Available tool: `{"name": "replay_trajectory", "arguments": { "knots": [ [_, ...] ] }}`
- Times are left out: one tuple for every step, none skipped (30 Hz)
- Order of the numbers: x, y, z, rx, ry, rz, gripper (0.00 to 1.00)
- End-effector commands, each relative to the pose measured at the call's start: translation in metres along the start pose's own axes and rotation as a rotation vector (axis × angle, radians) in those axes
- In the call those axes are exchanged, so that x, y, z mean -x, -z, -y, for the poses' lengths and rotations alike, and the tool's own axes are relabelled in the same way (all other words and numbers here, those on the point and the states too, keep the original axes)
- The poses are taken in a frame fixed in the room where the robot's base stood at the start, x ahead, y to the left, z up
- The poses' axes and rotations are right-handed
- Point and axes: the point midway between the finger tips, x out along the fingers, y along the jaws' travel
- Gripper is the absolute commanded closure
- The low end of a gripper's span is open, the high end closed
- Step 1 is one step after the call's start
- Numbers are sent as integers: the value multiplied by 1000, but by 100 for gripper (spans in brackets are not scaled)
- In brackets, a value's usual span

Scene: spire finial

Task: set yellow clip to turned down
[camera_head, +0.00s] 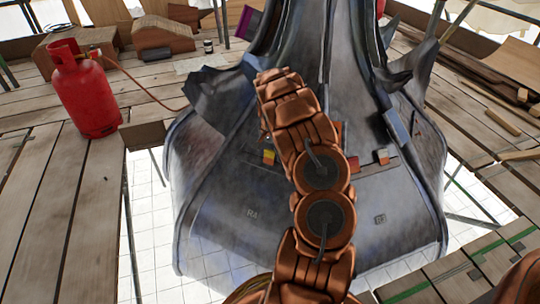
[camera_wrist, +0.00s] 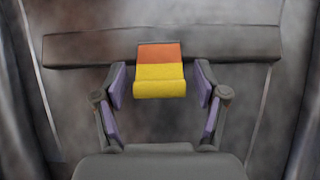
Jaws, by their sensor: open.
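The yellow clip (camera_wrist: 160,80) sits on a dark horizontal bar (camera_wrist: 80,50) in the wrist view. Its upper part is orange and its lower part is a yellow flap that hangs over the bar's lower edge. In the head view the clip (camera_head: 269,157) shows small on the grey metal spire, left of my arm. My gripper (camera_wrist: 160,88) is open, with one purple-padded finger on each side of the clip and a gap at both sides. In the head view the fingers are hidden or too small to make out.
Another clip, red and grey (camera_head: 382,156), sits on the spire (camera_head: 215,215) right of my arm. A red gas cylinder (camera_head: 85,95) with a hose stands on the plank deck (camera_head: 40,200) at the left. Open gaps surround the spire's base. Loose timber lies at the right.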

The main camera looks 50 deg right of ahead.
Motion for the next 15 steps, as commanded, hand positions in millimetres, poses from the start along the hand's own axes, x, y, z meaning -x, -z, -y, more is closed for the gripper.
{"name": "replay_trajectory", "arguments": {
  "knots": [
    [0, 0, 0, 0, 0, 0, 28],
    [0, 0, 0, 0, 0, 0, 28],
    [0, 0, 0, 0, 0, 0, 28],
    [0, 0, 0, 0, 0, 0, 28],
    [0, 0, 0, 0, 0, 0, 28],
    [0, 0, 0, 0, 0, 0, 28],
    [0, 0, 0, 0, 0, 0, 31],
    [0, 0, 0, 0, 0, 0, 34],
    [0, 0, 0, 0, 0, 0, 39],
    [0, 0, 0, 0, 0, 0, 42],
    [0, 0, 0, 0, 0, 0, 45],
    [0, 0, 0, 0, 0, 0, 49],
    [0, 0, 0, 0, 0, 0, 52],
    [0, 0, 0, 0, 0, 0, 55],
    [0, 0, 0, 0, 0, 0, 59]
  ]
}}
